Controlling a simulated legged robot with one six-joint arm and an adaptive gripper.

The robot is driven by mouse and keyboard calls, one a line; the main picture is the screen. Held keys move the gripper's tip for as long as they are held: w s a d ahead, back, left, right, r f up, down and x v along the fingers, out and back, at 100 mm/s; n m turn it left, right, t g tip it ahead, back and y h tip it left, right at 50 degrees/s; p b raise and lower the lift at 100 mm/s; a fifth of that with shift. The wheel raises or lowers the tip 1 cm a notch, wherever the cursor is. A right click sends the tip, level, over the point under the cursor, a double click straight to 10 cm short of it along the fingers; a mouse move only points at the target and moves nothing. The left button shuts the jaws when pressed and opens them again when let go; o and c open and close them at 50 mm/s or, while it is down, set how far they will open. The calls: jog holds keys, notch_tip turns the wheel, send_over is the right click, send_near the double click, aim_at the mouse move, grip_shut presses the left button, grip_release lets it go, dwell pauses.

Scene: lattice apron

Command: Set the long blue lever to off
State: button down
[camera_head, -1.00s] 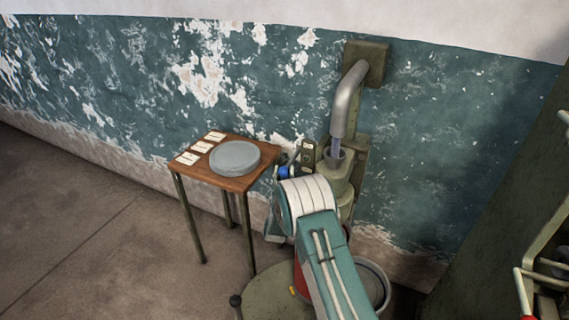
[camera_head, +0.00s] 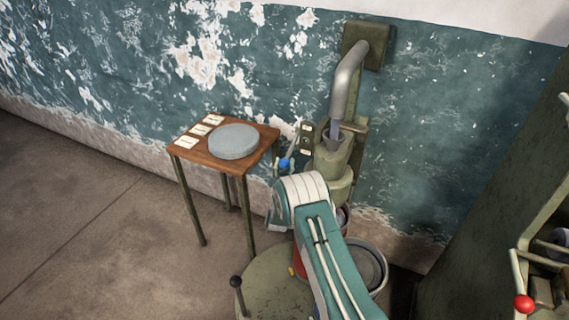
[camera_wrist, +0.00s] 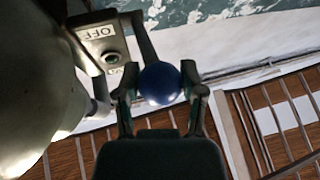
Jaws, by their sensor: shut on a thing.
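The long blue lever ends in a blue ball knob (camera_head: 285,163), seen in the head view just left of the green machine. In the wrist view the knob (camera_wrist: 160,83) sits between the two fingers of my gripper (camera_wrist: 160,78), which is shut on it. The lever's dark rod (camera_wrist: 146,42) runs from the knob toward the top of the picture. The label plate (camera_wrist: 98,35) beside it reads OFF at one end; the other end's label is partly hidden by a finger. In the head view my wrist hides most of the gripper; the plate (camera_head: 306,137) stands above and right of the knob.
A small wooden table (camera_head: 263,138) with a grey round lid (camera_head: 234,141) and several cards stands to the left. A metal pipe (camera_head: 346,80) enters the machine (camera_head: 333,160) from above. A black-knobbed lever (camera_head: 236,282) stands low in front. A red-knobbed lever (camera_head: 523,303) is at far right.

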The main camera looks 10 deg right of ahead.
jog(key=shift+a+f, duration=0.1)
jog(key=shift+f, duration=0.1)
jog(key=shift+c, duration=1.5)
grip_release()
jog(key=shift+o, duration=0.6)
jog(key=shift+a+r, duration=0.1)
jog(key=v, duration=1.2)
jog(key=shift+w, duration=0.1)
